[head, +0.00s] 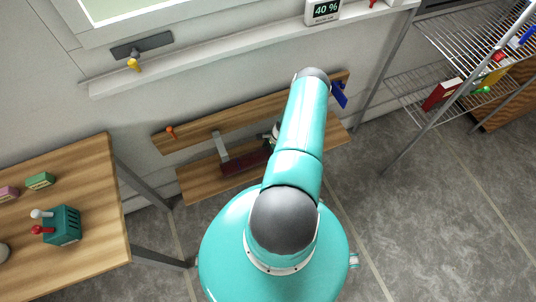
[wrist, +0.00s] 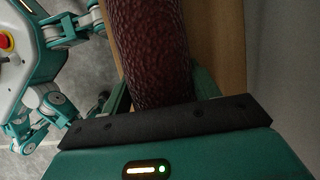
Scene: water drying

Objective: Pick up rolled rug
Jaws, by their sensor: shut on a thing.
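The rolled rug (wrist: 150,45) is dark red-brown with a bumpy surface and fills the upper middle of the wrist view. In the head view the rug (head: 243,164) lies along the lower wooden board (head: 197,183) by the wall, its right part hidden behind my arm. My gripper (wrist: 160,98) has a finger on each side of the rug and is shut on it. In the head view my gripper is mostly hidden behind my arm. I cannot tell whether the rug is lifted off the board.
A wooden table (head: 75,168) stands at the left with a teal toolbox-like object (head: 63,226) and small blocks. A wire rack (head: 420,82) with several items stands at the right. A ledge (head: 215,58) runs along the wall above. Grey floor (head: 440,220) is clear at lower right.

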